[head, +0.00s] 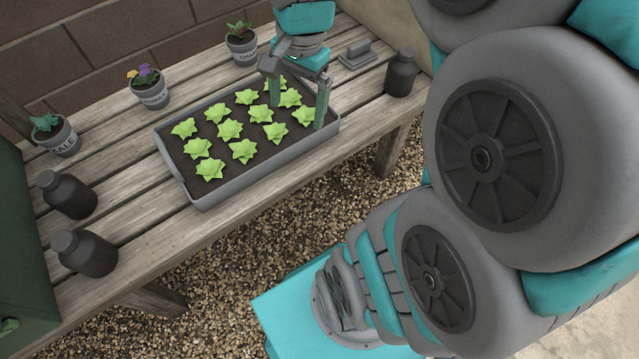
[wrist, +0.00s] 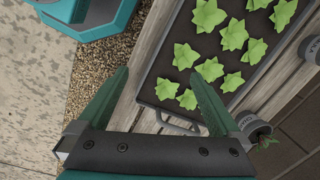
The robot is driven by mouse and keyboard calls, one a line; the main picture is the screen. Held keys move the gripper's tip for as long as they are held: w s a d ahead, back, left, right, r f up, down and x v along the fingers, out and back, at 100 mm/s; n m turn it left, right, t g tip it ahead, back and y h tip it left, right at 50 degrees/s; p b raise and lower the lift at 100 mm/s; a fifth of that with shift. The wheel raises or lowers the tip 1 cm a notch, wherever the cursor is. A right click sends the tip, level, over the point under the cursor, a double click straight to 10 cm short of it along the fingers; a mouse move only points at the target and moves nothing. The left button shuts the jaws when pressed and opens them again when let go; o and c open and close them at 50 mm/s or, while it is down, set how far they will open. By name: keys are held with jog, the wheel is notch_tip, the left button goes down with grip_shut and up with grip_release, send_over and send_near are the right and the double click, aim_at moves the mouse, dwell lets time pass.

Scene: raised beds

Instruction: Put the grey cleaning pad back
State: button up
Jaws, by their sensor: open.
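The grey cleaning pad (head: 357,57), a small flat block with a raised grip on top, lies on the wooden bench (head: 130,210) at its far right part, beyond the right end of the seedling tray. My gripper (head: 298,104) is open and empty, pointing down over the right end of the tray, to the left of the pad and apart from it. In the wrist view my gripper (wrist: 160,76) has its fingers wide apart, with the tray's end between and beyond them. I cannot make out the pad in the wrist view.
The grey tray (head: 255,166) holds several green seedlings. Pots labelled kale (head: 60,140), with flowers (head: 151,91), and chard (head: 243,49) line the back. Dark bottles stand at the right (head: 401,75) and left front (head: 69,197). A green box (head: 20,250) stands left.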

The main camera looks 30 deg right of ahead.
jog(key=s+a+f+n+g, duration=0.1)
jog(key=s+a+f+n, duration=0.1)
jog(key=s+n, duration=0.4)
jog(key=s+a+f+n+g+h, duration=0.1)
jog(key=s+a+n, duration=0.2)
jog(key=s+n, duration=0.3)
jog(key=s, duration=0.3)
jog(key=shift+s+f+n, duration=0.35)
jog(key=shift+f+n, duration=0.05)
